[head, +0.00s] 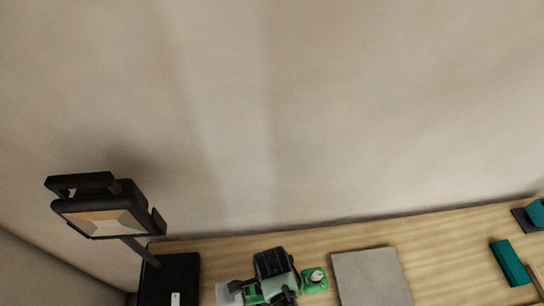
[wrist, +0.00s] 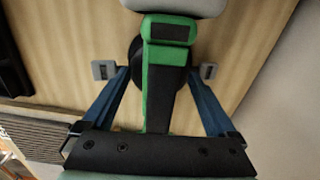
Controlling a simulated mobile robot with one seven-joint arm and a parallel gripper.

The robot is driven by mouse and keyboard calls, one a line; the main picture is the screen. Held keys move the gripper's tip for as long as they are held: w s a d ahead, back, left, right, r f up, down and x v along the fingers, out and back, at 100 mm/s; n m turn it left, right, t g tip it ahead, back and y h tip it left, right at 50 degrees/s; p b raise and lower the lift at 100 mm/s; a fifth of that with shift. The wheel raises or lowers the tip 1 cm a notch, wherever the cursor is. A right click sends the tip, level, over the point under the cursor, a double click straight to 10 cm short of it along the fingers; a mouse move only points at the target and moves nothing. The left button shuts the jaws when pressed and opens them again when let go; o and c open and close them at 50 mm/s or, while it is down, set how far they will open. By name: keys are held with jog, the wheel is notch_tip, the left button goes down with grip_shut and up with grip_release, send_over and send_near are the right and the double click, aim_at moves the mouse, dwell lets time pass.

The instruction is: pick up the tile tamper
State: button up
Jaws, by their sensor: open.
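The tile tamper, green and black with a grey end, lies on the wooden bench. In the head view its green end (head: 316,286) shows beside my gripper, with more green and a pale grey part to the left; my gripper covers its middle. In the wrist view the tamper (wrist: 158,75) runs up between my fingers, a dark round part beneath it. My gripper (wrist: 154,71) is open, blue fingers with grey tips apart on both sides of the tamper. I see a gap on each side. The tamper's near end is hidden behind the gripper's black body.
A grey tile (head: 372,278) lies right of the tamper. A work lamp (head: 105,212) and a black box (head: 170,280) stand left. Teal blocks (head: 510,262) are at the far right. The wall (head: 300,110) rises behind the bench (head: 440,240).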

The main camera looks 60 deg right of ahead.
jog(key=shift+f, duration=0.15)
grip_shut()
jog(key=shift+w, duration=0.1)
dwell(0.4)
jog(key=shift+r, duration=0.2)
